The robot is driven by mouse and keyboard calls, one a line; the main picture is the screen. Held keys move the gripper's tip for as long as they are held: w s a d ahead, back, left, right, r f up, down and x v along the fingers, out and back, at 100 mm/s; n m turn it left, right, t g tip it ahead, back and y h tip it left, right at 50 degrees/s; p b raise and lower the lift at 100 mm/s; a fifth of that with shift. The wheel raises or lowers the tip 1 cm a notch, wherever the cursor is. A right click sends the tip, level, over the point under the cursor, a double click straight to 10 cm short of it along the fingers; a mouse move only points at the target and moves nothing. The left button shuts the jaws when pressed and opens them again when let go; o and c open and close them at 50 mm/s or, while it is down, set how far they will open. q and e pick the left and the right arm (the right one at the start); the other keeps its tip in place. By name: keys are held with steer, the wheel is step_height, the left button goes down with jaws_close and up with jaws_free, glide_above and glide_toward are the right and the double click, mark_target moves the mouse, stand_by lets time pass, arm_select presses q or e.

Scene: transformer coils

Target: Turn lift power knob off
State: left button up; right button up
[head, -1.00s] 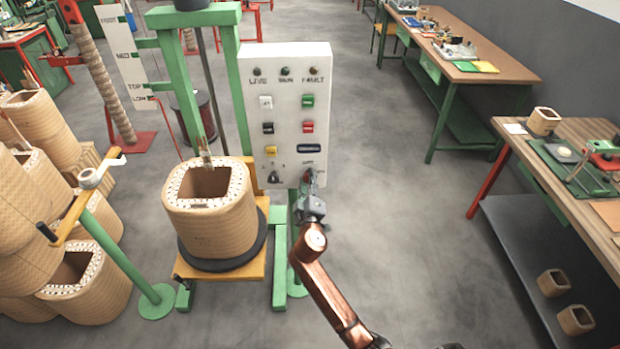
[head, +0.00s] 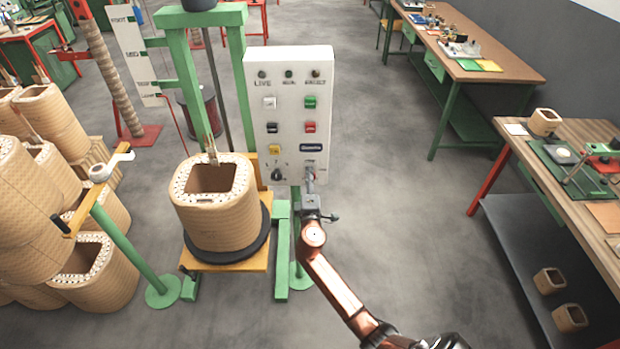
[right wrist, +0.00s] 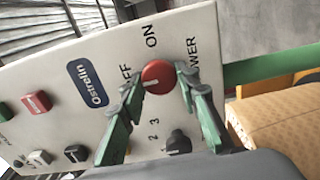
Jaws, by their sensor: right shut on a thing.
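The white lift control panel (head: 290,110) stands upright on its post, with lights, buttons and knobs on its face. The red power knob (right wrist: 158,76) is at the panel's lower right, by the OFF, ON and POWER lettering. My right gripper (right wrist: 166,84) is shut on this knob, one finger on each side of it. In the head view my right gripper (head: 310,186) reaches the panel's lower right corner and hides most of the knob. The knob's exact pointing is hard to read. My left gripper is not in view.
A wound coil (head: 215,205) stands on the lift left of the panel. Workbenches (head: 480,50) line the right side; the floor between is clear.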

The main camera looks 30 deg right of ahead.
stand_by(0.3)
steer(key=o, duration=1.2)
steer(key=shift+c, duration=0.2)
steer(key=v, duration=1.2)
